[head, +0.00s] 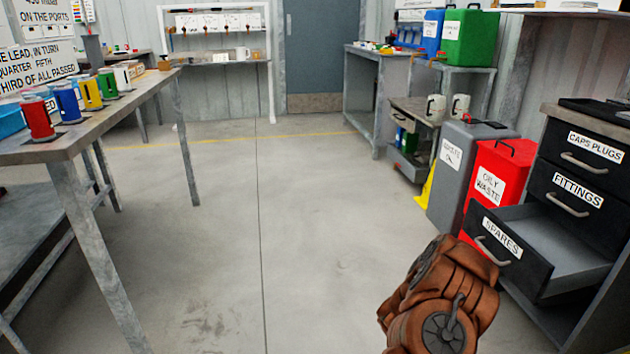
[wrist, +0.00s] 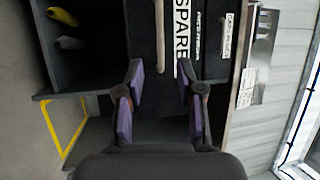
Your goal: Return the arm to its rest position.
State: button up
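My arm (head: 440,305), reddish brown, shows at the bottom right of the head view, in front of the open SPARES drawer (head: 512,252). My gripper is outside the head view. In the wrist view my gripper (wrist: 160,88) has its two purple-padded fingers apart, with nothing held between them. Past the fingertips is a dark front with a handle and the SPARES label (wrist: 182,38), turned sideways. I cannot tell whether the fingers touch anything. The visible part of the drawer's inside looks empty in the head view.
A red oily-waste bin (head: 490,185) and grey waste bin (head: 455,165) stand left of the drawer cabinet (head: 588,148). A bench (head: 60,150) with coloured cylinders is on the left. The middle floor is clear. A yellow object (wrist: 62,16) lies in a dark compartment.

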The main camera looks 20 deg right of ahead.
jog(key=w+a+r+n+t+y+p, duration=0.7)
jog(key=w+a+r+n+y+p, duration=0.35)
jog(key=w+a+r, duration=0.75)
jog(key=s+a+r+n+g+y+p, duration=0.15)
jog(key=a+r+n+y+p, duration=0.25)
jog(key=a+r+p, duration=0.45)
jog(key=s+a+r+n+y+p, duration=0.3)
jog(key=a+r+n+y, duration=0.15)
jog(key=a, duration=0.75)
jog(key=s+a+r+n+g+y+p, duration=0.1)
jog(key=s+a+r+n+g+p, duration=0.35)
jog(key=s, duration=0.45)
jog(key=s+a+r+n+g+y+p, duration=0.1)
jog(key=s+a+r+n+y+p, duration=0.15)
jog(key=s+a+r+p, duration=0.45)
jog(key=s+d+r+n+g+h+p, duration=0.1)
jog(key=s+r, duration=0.3)
jog(key=s, duration=0.5)
jog(key=s+d+r+n+g+h+p, duration=0.1)
jog(key=s+d+r+n+g+p, duration=0.1)
jog(key=s, duration=0.8)
jog(key=s+d+r+n+g+h+p, duration=0.1)
jog(key=s+d+r+n+g+p, duration=0.1)
jog(key=s+r+p, duration=0.3)
jog(key=s+r+n+g, duration=0.1)
jog(key=s+r, duration=0.1)
jog(key=s, duration=0.2)
jog(key=shift+s+d+r+g, duration=0.15)
jog(key=shift+r+g, duration=0.15)
jog(key=shift+d, duration=0.1)
